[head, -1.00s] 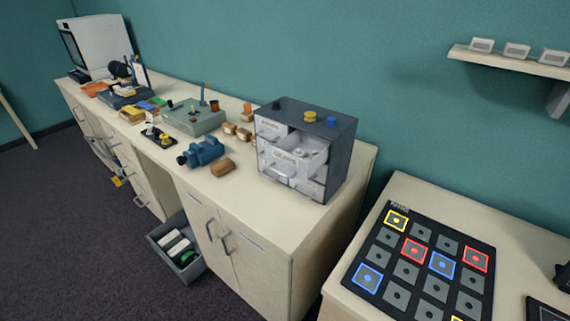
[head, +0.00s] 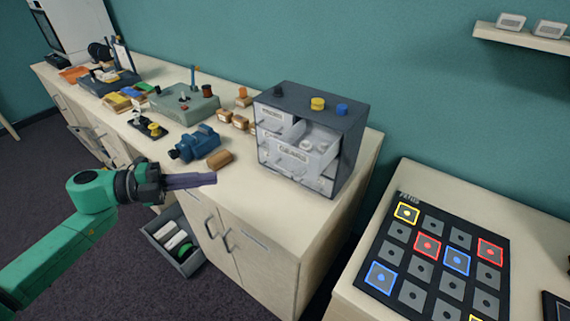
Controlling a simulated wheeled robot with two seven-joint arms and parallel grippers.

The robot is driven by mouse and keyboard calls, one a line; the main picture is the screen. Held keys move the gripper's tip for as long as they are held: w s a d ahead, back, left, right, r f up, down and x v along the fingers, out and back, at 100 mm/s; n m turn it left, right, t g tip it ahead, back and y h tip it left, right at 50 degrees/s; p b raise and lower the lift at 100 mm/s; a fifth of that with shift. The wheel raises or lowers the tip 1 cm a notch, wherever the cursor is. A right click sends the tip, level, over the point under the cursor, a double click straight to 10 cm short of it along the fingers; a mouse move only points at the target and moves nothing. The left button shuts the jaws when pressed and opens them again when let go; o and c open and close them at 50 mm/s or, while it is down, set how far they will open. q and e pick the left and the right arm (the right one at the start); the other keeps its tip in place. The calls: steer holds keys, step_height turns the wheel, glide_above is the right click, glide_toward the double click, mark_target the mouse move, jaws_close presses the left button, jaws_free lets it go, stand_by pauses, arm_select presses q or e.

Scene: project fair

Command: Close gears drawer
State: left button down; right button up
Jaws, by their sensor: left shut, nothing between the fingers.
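A dark grey drawer cabinet (head: 345,135) with clear small drawers stands at the right end of the long bench. Its drawer labelled GEARS (head: 293,155) is pulled out toward the front, with pale parts inside. My left gripper (head: 212,179) is in front of the bench edge, to the left of the cabinet and apart from the drawer. Its fingers are together and empty, pointing right. My right gripper does not show.
A blue vise (head: 195,144) and a brown block (head: 220,159) lie on the bench left of the cabinet. Yellow, blue and black knobs sit on the cabinet top. An open grey lower drawer (head: 155,236) sticks out below. A dark tile board (head: 398,235) lies on the right table.

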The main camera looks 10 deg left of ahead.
arm_select(q)
steer(key=w+d, duration=0.2)
steer(key=d, duration=0.2)
steer(key=w+d+m+g+p, duration=0.1)
steer(key=w+d, duration=0.1)
steer(key=d, duration=0.2)
steer(key=w+d+g, duration=0.1)
steer(key=w+d, duration=0.1)
steer(key=d, duration=0.2)
steer(key=shift+d+f+m+h, duration=0.3)
steer(key=shift+d+f+m, duration=0.05)
steer(key=shift+f+m, duration=0.05)
steer(key=shift+w+d+f, duration=0.1)
steer(key=shift+w+f, duration=0.05)
steer(key=shift+f, duration=0.1)
